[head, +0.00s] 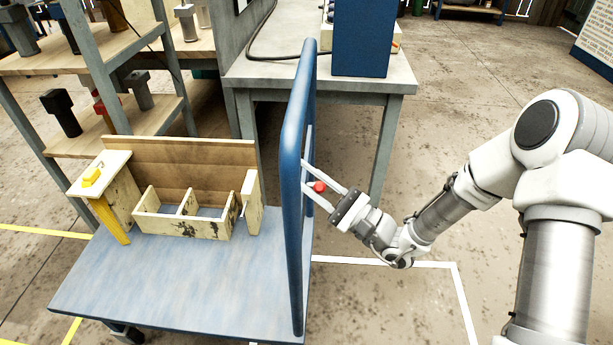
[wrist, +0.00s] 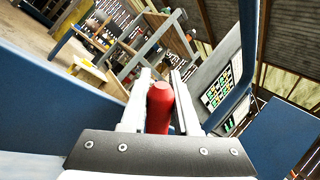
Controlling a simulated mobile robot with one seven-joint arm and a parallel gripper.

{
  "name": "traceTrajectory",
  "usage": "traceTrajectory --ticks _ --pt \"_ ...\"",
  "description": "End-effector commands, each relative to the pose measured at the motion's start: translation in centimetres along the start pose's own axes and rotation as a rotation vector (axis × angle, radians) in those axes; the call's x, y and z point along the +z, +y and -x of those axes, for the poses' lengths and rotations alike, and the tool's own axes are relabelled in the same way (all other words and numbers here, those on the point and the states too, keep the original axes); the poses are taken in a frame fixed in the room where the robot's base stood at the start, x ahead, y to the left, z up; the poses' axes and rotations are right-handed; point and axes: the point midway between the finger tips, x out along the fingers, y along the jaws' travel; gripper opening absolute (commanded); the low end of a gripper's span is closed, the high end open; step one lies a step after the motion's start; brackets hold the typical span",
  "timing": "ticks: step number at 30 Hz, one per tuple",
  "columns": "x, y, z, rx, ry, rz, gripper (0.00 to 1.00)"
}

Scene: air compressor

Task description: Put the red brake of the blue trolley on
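The blue trolley (head: 190,285) has a flat bed and a tall tubular push handle (head: 292,150) at its right side. The red brake (head: 319,186) shows as a small rounded knob just right of the handle. In the wrist view the brake (wrist: 158,105) is a red rounded post between my gripper's fingers. My gripper (head: 304,173) reaches in from the right, its fingertips close to the handle. The fingers are apart, one on each side of the brake; in the head view a gap shows above it. The brake's mounting is hidden.
A wooden divided box (head: 185,225) and a small wooden stand with yellow parts (head: 92,178) sit on the trolley. A shelf (head: 95,60) with tools stands behind left. A grey table (head: 320,80) bears a blue box (head: 362,38).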

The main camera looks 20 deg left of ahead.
Motion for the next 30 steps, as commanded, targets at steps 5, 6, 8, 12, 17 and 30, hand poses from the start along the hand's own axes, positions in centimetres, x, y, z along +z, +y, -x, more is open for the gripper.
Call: traceTrajectory --ticks 5,6,8,12,17,30 --pt "-0.1 -0.1 0.0 -0.001 0.002 0.001 0.56" --pt "-0.1 -0.1 0.0 -0.001 0.002 0.001 0.59" --pt "0.0 -0.1 0.0 -0.001 0.002 0.001 0.59" --pt "0.0 0.0 0.0 -0.001 0.001 0.0 0.59" --pt "0.0 0.0 0.0 -0.001 0.001 0.0 0.59" --pt "0.0 -0.2 6.8 -0.005 0.006 -0.002 0.59"
